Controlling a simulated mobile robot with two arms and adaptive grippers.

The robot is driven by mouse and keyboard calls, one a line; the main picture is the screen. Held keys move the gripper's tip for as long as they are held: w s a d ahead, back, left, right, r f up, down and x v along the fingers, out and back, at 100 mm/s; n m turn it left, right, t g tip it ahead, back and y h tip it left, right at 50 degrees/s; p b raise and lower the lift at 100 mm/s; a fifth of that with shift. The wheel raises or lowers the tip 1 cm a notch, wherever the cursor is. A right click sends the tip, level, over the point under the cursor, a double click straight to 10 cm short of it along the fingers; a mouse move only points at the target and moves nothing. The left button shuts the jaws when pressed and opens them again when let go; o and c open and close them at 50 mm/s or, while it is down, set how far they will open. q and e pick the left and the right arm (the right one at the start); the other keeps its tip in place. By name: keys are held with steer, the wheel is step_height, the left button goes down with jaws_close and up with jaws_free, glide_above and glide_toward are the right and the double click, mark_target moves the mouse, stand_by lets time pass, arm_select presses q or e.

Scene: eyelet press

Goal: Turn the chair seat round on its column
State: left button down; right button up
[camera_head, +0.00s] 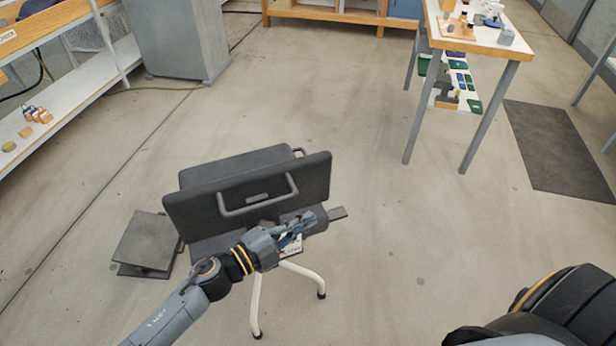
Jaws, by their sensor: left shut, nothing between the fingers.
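The dark grey chair (247,196) stands on the floor in the lower middle of the head view. Its backrest, with a light grey handle bar, faces me. Pale legs (256,300) spread out beneath it. The column is hidden behind the seat and my arm. My left gripper (308,219) is at the near right part of the chair, in front of the seat below the backrest. It is shut with nothing seen between its fingers. I cannot tell whether it touches the seat. My right gripper is not in view.
A dark footrest-like platform (145,242) lies left of the chair. A workbench (472,44) with small items stands at upper right, a dark mat (562,150) beside it. A grey cabinet (177,40) and shelf (75,85) are at upper left. The floor right of the chair is clear.

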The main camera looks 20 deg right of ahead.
arm_select(q)
steer(key=shift+a, duration=0.1)
steer(key=shift+p+v, duration=1)
steer(key=shift+v, duration=2.45)
